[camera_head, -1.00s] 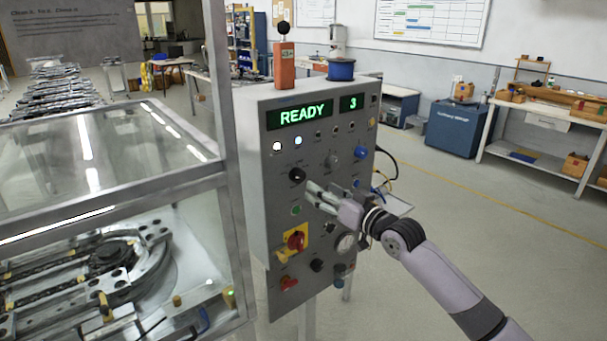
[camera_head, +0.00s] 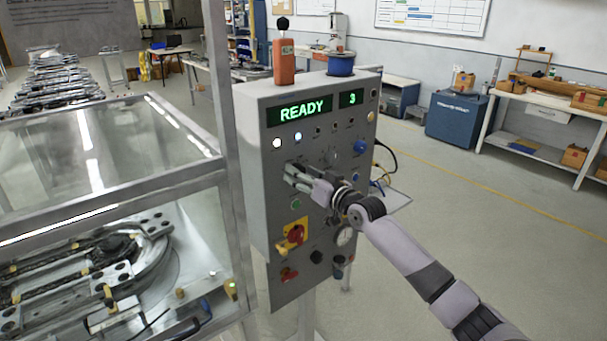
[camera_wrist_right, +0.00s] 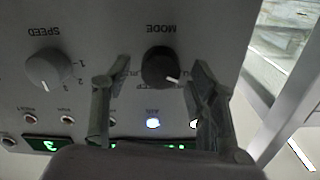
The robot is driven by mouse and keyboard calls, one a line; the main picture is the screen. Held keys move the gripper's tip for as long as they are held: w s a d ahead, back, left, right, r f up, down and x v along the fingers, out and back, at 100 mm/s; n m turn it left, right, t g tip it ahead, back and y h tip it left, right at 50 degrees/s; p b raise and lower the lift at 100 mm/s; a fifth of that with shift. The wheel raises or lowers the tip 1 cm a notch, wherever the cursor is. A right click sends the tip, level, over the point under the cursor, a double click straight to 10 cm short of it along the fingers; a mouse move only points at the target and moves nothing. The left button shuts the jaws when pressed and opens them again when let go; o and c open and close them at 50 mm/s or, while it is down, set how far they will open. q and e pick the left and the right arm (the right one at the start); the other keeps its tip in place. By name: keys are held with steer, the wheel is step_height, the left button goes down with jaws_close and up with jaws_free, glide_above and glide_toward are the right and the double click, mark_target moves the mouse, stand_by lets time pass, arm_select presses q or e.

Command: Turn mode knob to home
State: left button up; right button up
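The control panel (camera_head: 262,225) is a grey box with a green READY display (camera_head: 300,110). The mode knob (camera_wrist_right: 158,66) is black and round with a white pointer line, under the upside-down word MODE in the right wrist view. Its pointer aims to the lower right there; the position labels are partly hidden by the fingers. My right gripper (camera_head: 291,173) is at the panel face and covers the knob in the head view. In the wrist view its two fingers are spread either side of the knob, with visible gaps. My left gripper is not in view.
A grey speed knob (camera_wrist_right: 48,67) sits beside the mode knob. Below my gripper are a green button (camera_head: 295,204) and a red-and-yellow switch (camera_head: 296,235). A glass-walled enclosure (camera_head: 110,180) with a metal post stands close at left. Open floor lies to the right.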

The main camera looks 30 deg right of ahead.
steer(key=c, duration=1.1)
steer(key=shift+o, duration=0.2)
steer(key=shift+m, duration=0.4)
steer(key=shift+d+f+m+p, duration=0.1)
steer(key=shift+m+p, duration=0.55)
steer(key=shift+m, duration=3.35)
steer(key=o, duration=1.2)
steer(key=shift+c, duration=0.2)
